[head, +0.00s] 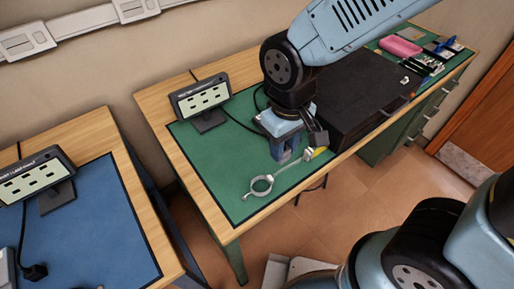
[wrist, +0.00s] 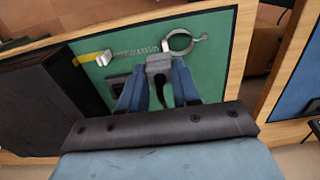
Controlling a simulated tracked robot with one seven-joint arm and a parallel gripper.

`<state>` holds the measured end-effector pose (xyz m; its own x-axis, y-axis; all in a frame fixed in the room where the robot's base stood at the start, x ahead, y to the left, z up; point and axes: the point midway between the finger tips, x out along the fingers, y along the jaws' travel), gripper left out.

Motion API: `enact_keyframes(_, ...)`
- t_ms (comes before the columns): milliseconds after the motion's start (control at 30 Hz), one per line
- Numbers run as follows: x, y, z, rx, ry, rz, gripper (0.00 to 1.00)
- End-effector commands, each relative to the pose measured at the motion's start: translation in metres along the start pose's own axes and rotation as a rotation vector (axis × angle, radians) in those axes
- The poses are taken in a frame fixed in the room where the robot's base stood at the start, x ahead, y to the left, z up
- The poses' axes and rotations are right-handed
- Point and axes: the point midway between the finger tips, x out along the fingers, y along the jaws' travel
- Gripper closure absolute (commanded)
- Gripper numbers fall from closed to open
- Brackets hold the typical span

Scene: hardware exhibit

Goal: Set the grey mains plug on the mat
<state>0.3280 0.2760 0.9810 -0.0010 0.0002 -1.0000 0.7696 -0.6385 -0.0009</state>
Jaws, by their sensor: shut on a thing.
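My gripper (head: 286,150) is low over the green mat (head: 222,157) on the middle bench. In the wrist view (wrist: 158,88) its blue fingers are shut on the grey mains plug (wrist: 159,65). A dark cable (wrist: 165,92) shows between the fingers, behind the plug. In the head view the fingers largely hide the plug. I cannot tell whether the plug touches the mat.
A black case (head: 362,92) stands to the right. The mat's left part is clear.

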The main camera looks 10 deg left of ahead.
Motion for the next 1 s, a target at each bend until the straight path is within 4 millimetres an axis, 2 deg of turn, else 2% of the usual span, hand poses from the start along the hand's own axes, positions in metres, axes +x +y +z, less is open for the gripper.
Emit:
enact_keyframes(133,0.002,-0.008,-0.001,-0.009,-0.001,0.000,0.86)
enact_keyframes(267,0.008,-0.008,-0.012,-0.013,-0.003,0.000,0.86)
enact_keyframes(767,0.042,0.005,-0.086,-0.018,-0.003,0.000,0.86)
enact_keyframes(1000,0.071,0.010,-0.110,-0.019,-0.003,0.001,0.86)
